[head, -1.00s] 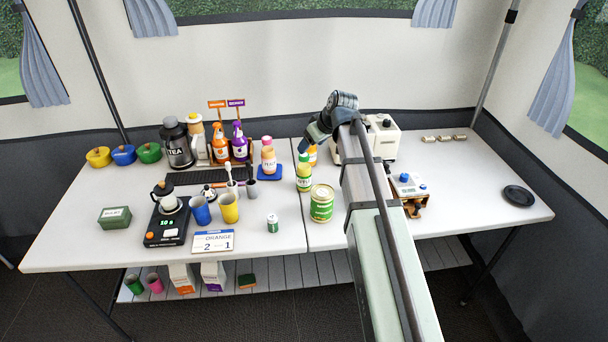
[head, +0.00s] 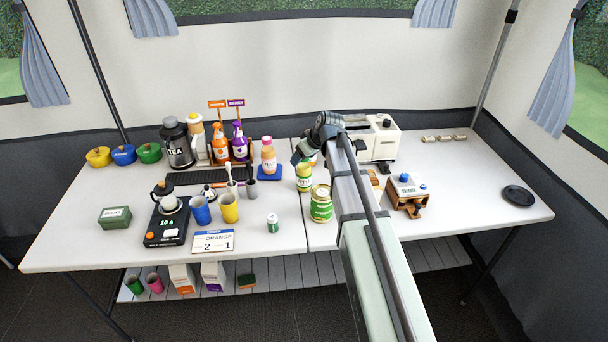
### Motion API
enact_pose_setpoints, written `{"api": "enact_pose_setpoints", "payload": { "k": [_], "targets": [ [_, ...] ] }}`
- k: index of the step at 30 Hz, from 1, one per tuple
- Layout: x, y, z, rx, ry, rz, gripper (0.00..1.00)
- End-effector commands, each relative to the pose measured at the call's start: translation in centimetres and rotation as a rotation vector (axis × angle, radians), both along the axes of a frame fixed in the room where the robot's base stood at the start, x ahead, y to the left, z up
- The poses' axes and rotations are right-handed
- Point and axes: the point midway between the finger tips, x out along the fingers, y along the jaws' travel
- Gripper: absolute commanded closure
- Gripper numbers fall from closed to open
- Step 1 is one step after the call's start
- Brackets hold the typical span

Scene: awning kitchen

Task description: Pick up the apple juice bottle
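The apple juice bottle (head: 304,182), pale yellow-green with a green label, stands upright on the table just left of my arm. My gripper (head: 299,157) is at the top of this bottle in the picture and hides its cap. I cannot tell whether the fingers touch the bottle or sit above or behind it. The fingers are small and partly hidden, so their opening does not show clearly.
A green-labelled can (head: 321,206) stands just in front of the bottle. An orange item behind the bottle is mostly hidden. A white machine (head: 381,140) stands behind my arm.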

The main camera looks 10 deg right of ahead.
Motion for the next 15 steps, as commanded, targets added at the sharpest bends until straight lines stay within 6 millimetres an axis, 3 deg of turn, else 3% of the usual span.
{"api": "enact_pose_setpoints", "payload": {
  "k": [7, 15],
  "targets": [
    [0.08, 0.07, -0.18, -0.001, 0.0, -0.001, 0.33],
    [0.07, 0.07, -0.17, 0.0, 0.0, 0.0, 0.59]
  ]
}}
